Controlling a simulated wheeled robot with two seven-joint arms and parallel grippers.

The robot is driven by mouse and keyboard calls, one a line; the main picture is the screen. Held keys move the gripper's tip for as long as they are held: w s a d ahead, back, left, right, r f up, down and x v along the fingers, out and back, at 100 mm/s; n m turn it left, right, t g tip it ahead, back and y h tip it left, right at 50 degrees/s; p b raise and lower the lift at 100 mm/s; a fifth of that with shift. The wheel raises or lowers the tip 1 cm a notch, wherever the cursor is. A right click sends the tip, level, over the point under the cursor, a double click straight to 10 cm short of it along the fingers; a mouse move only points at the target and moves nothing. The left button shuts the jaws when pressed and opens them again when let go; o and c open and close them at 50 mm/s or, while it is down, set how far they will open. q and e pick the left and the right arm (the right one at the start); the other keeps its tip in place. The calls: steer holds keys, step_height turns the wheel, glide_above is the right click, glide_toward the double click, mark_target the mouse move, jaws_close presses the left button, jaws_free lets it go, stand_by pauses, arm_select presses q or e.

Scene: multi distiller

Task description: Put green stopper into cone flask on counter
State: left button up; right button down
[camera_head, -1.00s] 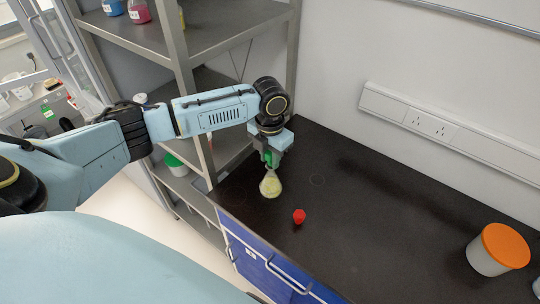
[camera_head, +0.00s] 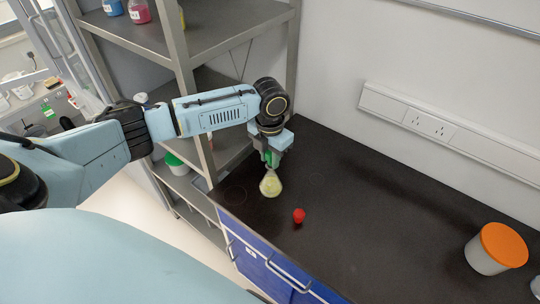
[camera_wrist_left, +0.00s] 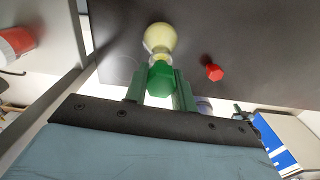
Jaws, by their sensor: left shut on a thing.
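The cone flask (camera_head: 271,184) with pale yellow contents stands on the dark counter near its left end. My left gripper (camera_head: 271,157) points down right above the flask's neck. In the left wrist view the gripper (camera_wrist_left: 160,88) is shut on the green stopper (camera_wrist_left: 161,78), which sits between its two green fingers. The flask (camera_wrist_left: 160,40) shows just beyond the stopper, lined up with it. Whether the stopper is seated in the neck or only over it, I cannot tell. My right gripper is in neither view.
A red stopper (camera_head: 299,216) lies on the counter (camera_head: 390,225) to the right of the flask. A white tub with an orange lid (camera_head: 497,250) stands at the far right. A metal shelf rack (camera_head: 185,75) stands behind my left arm. The middle of the counter is clear.

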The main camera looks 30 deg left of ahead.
arm_select(q)
steer(key=shift+f, duration=0.55)
steer(key=o, duration=1)
steer(key=shift+r, duration=0.1)
step_height(320, 180, up, 13)
steer(key=shift+r+b, duration=0.2)
steer(key=shift+b, duration=0.25)
